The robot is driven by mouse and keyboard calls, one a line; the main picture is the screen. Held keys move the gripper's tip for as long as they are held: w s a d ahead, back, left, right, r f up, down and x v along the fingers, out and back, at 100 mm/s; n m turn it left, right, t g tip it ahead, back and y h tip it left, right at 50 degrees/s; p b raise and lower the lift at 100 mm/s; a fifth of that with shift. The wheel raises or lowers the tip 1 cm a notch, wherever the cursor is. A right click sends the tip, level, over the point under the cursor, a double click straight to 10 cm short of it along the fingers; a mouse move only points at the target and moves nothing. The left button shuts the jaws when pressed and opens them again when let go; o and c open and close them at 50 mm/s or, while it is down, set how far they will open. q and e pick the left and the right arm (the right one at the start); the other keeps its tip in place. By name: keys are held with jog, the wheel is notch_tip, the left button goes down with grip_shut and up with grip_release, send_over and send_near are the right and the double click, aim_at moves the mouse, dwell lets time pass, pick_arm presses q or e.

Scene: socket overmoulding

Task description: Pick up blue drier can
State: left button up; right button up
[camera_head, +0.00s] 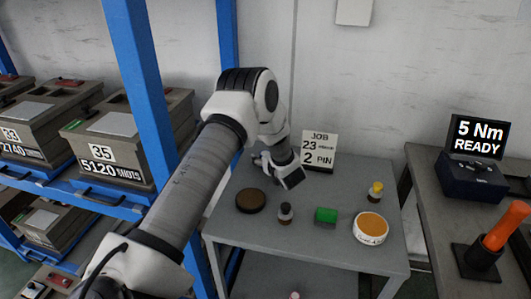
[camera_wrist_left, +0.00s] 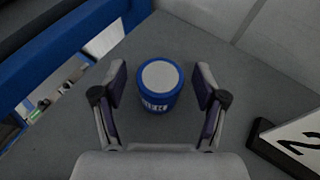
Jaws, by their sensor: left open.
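The blue drier can (camera_wrist_left: 158,103) stands upright on the grey table in the left wrist view, with a pale round lid and white lettering on its side. My left gripper (camera_wrist_left: 161,84) is open, with one finger on each side of the can and visible gaps between the fingers and the can. In the head view my left gripper (camera_head: 262,162) is low over the back left of the table, and the can is hidden behind my arm. My right gripper is not in view.
A blue rack post (camera_head: 155,85) is left.

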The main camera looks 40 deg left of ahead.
pick_arm(q)
jog(key=shift+a+f, duration=0.1)
jog(key=c, duration=1.3)
jog(key=shift+o, duration=0.2)
